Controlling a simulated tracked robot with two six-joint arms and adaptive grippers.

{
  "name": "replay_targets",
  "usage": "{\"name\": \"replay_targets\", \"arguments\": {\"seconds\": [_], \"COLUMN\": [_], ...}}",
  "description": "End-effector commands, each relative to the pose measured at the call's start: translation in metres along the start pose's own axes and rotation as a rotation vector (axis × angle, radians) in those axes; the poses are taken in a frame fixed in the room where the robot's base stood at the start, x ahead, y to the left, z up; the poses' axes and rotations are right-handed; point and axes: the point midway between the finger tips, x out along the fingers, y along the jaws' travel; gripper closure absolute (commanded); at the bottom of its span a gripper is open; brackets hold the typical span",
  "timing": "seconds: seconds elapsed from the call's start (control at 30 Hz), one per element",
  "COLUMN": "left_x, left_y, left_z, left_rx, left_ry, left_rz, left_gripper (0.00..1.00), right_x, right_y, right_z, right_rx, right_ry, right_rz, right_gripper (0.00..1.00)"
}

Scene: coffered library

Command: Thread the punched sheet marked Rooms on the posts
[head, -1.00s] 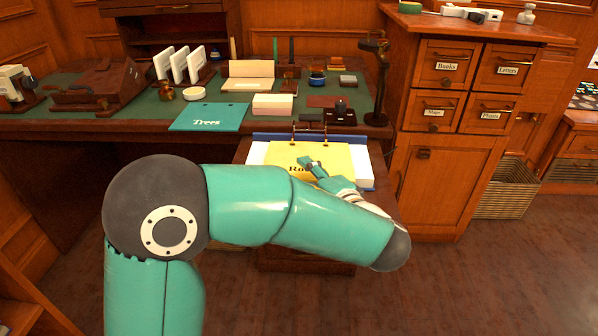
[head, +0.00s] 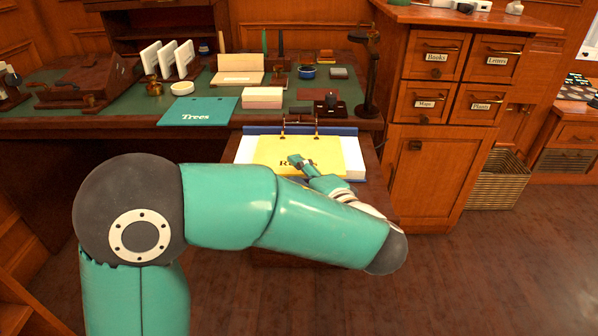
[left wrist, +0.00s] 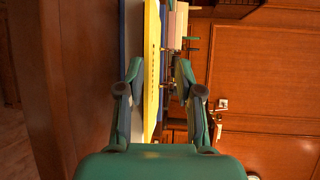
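The yellow sheet marked Rooms (head: 265,155) lies over the white pages of a blue-edged binder (head: 345,131). Two posts (head: 317,131) rise at the sheet's far edge. I cannot tell whether they pass through its holes. My left gripper (head: 297,161) is over the middle of the sheet and hides part of its word. In the left wrist view the fingers (left wrist: 158,75) stand apart, with the sheet (left wrist: 152,45) edge-on in the gap between them. Neither finger clearly presses on it. My right gripper is out of view.
A teal sheet marked Trees (head: 198,106) lies on the desk behind, left of a pale box (head: 262,98). A dark stand (head: 368,75) rises at the desk's right end. A labelled drawer cabinet (head: 440,140) stands right of the binder. The floor in front is clear.

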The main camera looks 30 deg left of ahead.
Motion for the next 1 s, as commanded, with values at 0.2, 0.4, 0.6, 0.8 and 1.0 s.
{"name": "replay_targets", "arguments": {"seconds": [0.2,0.4,0.6,0.8,1.0], "left_x": [-0.006,-0.011,-0.016,-0.021,-0.024], "left_y": [0.001,0.002,0.003,0.004,0.005], "left_z": [0.004,0.006,0.009,0.012,0.014], "left_rx": [-0.001,-0.001,-0.001,-0.001,-0.001], "left_ry": [-0.001,0.001,0.000,0.000,0.000], "left_rz": [0.000,-0.001,0.000,0.000,-0.001], "left_gripper": [0.65,0.65,0.65,0.65,0.65], "right_x": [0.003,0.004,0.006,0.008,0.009], "right_y": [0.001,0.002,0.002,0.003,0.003], "right_z": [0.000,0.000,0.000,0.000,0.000], "right_rx": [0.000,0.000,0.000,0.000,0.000], "right_ry": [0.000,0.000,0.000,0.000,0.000], "right_rz": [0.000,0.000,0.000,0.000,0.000], "right_gripper": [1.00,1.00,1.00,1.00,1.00]}}
